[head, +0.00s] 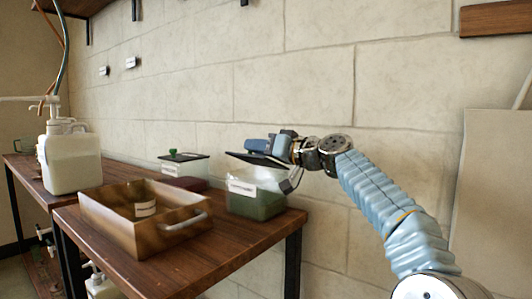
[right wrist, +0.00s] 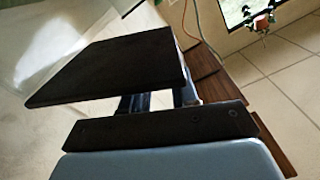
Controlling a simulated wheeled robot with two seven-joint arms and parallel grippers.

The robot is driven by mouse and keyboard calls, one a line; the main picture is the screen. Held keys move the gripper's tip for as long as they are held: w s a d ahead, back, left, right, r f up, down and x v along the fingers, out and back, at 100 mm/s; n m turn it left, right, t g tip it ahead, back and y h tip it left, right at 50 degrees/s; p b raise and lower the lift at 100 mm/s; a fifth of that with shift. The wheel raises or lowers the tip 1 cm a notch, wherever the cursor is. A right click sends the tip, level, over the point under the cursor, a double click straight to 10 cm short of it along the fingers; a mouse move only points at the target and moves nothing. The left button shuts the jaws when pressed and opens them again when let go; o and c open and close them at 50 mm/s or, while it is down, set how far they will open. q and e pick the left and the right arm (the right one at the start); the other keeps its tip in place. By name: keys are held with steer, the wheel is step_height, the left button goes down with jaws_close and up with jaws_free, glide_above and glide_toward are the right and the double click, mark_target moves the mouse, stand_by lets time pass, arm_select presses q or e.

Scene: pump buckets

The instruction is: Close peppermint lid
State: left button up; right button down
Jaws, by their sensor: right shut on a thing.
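The peppermint container (head: 258,204) is a clear box with green contents and a white label, standing at the right end of the wooden table. Its dark, flat lid (head: 246,157) is raised and tilted above the box's opening. My right gripper (head: 272,149) is at the lid, shut on it, above the box. In the right wrist view the dark lid (right wrist: 110,70) spreads out in front of the gripper. The gripper's fingertips are partly hidden by the lid. My left gripper is not in view.
A wooden tray (head: 105,221) with a metal handle stands left of the box. Another clear container with a dark lid (head: 183,157) is behind it. A white pump jug (head: 72,165) stands further left. The stone wall is close behind the table.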

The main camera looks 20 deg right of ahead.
steer(key=f+b, duration=0.1)
steer(key=n+b, duration=0.1)
steer(key=a+f+n+b, duration=0.1)
steer(key=shift+s+f, duration=0.3)
steer(key=shift+s, duration=0.05)
steer(key=shift+s+a+f+n+b, duration=0.1)
steer(key=shift+a+f+n+b, duration=0.2)
steer(key=shift+n+b, duration=0.35)
steer(key=shift+s+a+f+n+b, duration=0.1)
steer(key=shift+f+n+b, duration=0.35)
steer(key=shift+n, duration=0.3)
steer(key=c, duration=0.9)
jaws_free()
steer(key=b+v, duration=0.2)
steer(key=v, duration=1.1)
steer(key=shift+s+d, duration=0.25)
steer(key=shift+s, duration=0.05)
